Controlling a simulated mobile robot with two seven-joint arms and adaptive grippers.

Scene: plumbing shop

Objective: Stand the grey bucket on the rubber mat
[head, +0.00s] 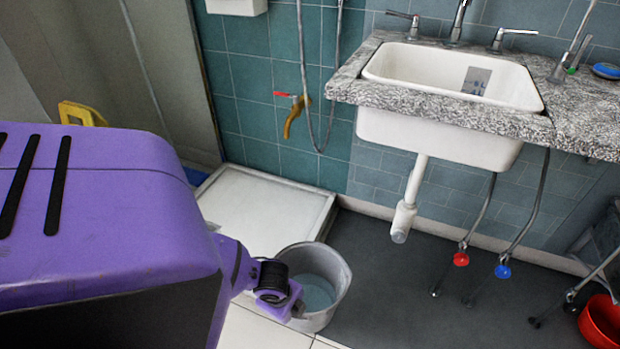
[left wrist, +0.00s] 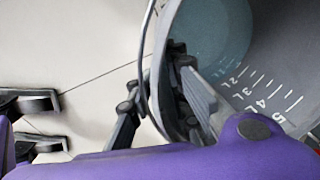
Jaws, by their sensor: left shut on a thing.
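The grey bucket (head: 328,262) is upright at the lower middle of the head view, with a blue-green area at its bottom. My left gripper (head: 283,292) is at its left side. In the left wrist view the bucket (left wrist: 285,60) fills the upper right, with litre marks inside, and the fingers (left wrist: 185,85) are shut on its rim. A dark grey flat surface (head: 420,275), which looks like the rubber mat, lies under the sink, just right of the bucket. I cannot tell whether the bucket's base touches the floor. My right gripper is not in view.
A white shower tray (head: 265,208) lies behind the bucket. A sink (head: 440,135) with a white drain pipe (head: 408,200) hangs over the dark surface. Hoses with red and blue valves come down at the right. A red container (head: 603,322) stands at the right edge.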

